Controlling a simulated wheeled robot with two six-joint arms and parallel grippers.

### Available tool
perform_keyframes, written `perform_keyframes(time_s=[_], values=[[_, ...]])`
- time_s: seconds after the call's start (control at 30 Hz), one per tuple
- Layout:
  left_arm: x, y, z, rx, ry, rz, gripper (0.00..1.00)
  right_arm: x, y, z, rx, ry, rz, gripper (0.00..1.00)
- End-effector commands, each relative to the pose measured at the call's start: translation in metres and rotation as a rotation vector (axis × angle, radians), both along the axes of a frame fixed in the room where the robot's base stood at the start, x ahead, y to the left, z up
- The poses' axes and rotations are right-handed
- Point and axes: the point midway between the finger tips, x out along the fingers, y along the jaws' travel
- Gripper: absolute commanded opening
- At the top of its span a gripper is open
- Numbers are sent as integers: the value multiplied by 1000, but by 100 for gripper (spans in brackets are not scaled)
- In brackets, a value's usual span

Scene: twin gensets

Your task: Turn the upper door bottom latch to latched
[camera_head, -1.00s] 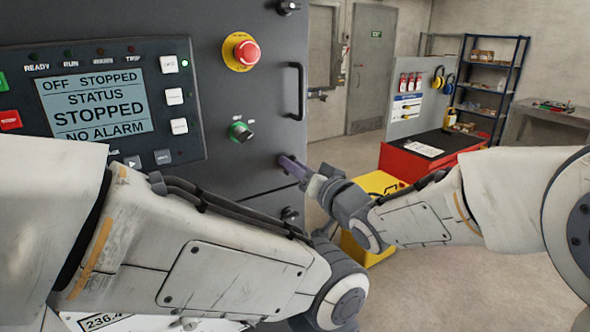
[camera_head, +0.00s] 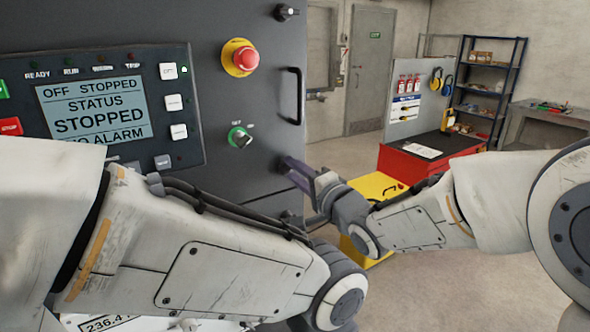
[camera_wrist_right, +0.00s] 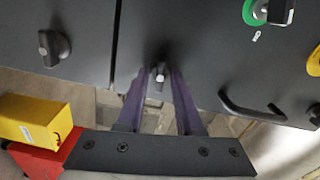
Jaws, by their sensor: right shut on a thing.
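The upper door bottom latch (camera_wrist_right: 160,73) is a small dark knob with a light metal tip, near the lower edge of the grey upper door. In the right wrist view it sits between the two purple fingers of my right gripper (camera_wrist_right: 158,95), which is shut on it. In the head view my right gripper (camera_head: 291,172) reaches the door edge below the black handle, and its fingers hide the latch. My left arm crosses the front of the head view, but its gripper is out of view.
A black door handle (camera_head: 294,95), a green-ringed switch (camera_head: 240,137) and a red stop button (camera_head: 241,58) are close above the gripper. Another dark latch (camera_wrist_right: 53,46) is on the neighbouring panel across the seam. A red and yellow cabinet (camera_head: 425,160) stands behind; floor is clear at right.

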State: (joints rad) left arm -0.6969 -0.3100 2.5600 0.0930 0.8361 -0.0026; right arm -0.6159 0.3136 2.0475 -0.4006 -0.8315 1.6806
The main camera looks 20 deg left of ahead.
Motion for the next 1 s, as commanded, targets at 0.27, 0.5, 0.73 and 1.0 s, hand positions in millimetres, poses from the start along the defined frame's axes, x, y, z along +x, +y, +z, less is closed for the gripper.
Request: perform_keyframes(time_s=[0.27,0.5,0.73,1.0], values=[[0,0,4,0,0,-1,0,1,-1,0,83,106,-2,0],[0,0,4,0,0,-1,0,1,-1,-1,111,142,-2,0],[0,0,4,0,0,-1,0,1,-1,-1,115,146,-2,0],[0,0,4,0,0,-1,0,1,-1,-1,114,146,-2,64]])
